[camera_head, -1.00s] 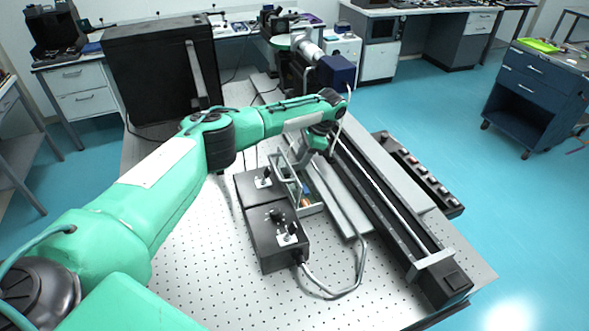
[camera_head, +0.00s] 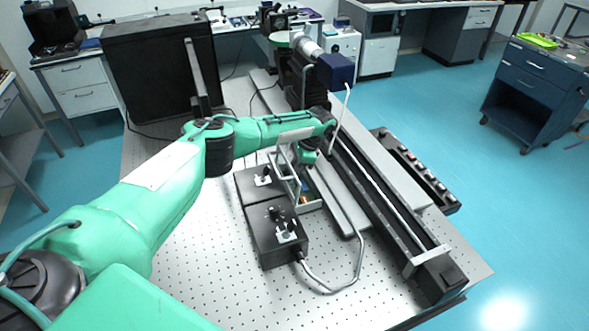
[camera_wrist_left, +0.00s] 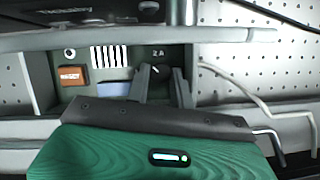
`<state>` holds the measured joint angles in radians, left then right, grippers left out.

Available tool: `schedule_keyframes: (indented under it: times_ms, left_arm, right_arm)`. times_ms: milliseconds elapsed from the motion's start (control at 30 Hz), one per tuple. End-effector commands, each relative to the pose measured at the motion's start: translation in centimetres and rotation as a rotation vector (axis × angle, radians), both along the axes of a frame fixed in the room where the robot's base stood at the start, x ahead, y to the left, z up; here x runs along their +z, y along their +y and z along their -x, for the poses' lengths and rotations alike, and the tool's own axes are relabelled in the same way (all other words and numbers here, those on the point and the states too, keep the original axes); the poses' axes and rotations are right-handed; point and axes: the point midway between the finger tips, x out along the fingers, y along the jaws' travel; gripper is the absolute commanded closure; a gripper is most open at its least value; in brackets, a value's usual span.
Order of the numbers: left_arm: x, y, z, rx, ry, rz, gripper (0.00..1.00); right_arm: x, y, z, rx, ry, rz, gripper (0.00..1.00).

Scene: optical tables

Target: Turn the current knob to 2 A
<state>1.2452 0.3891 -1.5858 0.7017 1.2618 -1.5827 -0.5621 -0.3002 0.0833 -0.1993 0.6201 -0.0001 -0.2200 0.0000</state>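The knob's lower part is hidden. In the head view my left wrist covers the panel. My right gripper is not in view.
Black control boxes (camera_head: 277,237) stand beside the device, with a cable loop (camera_head: 358,262) in front. A long black rail (camera_head: 390,215) runs to the right. The perforated table (camera_head: 200,262) is clear at front left.

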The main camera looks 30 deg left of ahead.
Motion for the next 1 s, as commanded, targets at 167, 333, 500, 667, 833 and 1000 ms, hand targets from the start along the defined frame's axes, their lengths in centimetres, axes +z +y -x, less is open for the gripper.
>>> schedule_keyframes:
  times_ms: [167,333,500,667,833,1000]
  left_arm:
    - [0.1,-0.1,0.1,-0.071,0.001,0.005,1.0]
    - [0.2,-0.2,0.3,-0.229,0.001,0.005,1.0]
    - [0.2,-0.2,0.4,-0.361,0.0,0.004,1.0]
    - [0.1,-0.2,0.3,-0.395,-0.001,0.002,1.0]
    - [0.1,-0.2,0.3,-0.394,-0.001,0.001,1.0]
    - [0.1,-0.2,0.3,-0.393,-0.001,0.001,0.68]
  right_arm:
    - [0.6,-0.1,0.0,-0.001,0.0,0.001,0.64]
    - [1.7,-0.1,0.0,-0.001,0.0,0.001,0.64]
    - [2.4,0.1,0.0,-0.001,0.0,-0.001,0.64]
    - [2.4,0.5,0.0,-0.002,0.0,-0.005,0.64]
    - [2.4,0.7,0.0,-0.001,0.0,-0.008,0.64]
    - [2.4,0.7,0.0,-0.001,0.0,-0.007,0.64]
